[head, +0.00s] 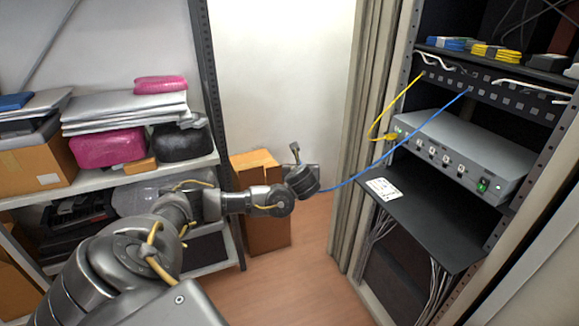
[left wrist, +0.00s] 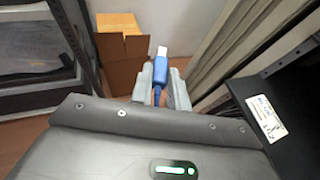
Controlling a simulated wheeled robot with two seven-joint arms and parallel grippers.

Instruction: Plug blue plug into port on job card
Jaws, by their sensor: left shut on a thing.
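My left gripper (head: 317,178) is at the end of my outstretched arm, left of the rack; its fingers are hard to make out in the head view. In the left wrist view my left gripper (left wrist: 161,88) is shut on the blue plug (left wrist: 160,70), whose clear white tip points away from me. The blue cable (head: 400,143) runs from the gripper up to the patch panel (head: 497,88). The job card (head: 383,188) lies on the black shelf; it also shows in the left wrist view (left wrist: 267,117). Its text is too small to read. The grey switch box (head: 460,150) has several front ports.
A yellow cable (head: 374,124) hangs from the panel to the switch's left end. The black shelf (head: 425,220) juts out below the switch. A loaded shelf unit (head: 110,178) stands left, with a cardboard box (head: 265,220) behind my gripper. Open floor lies between.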

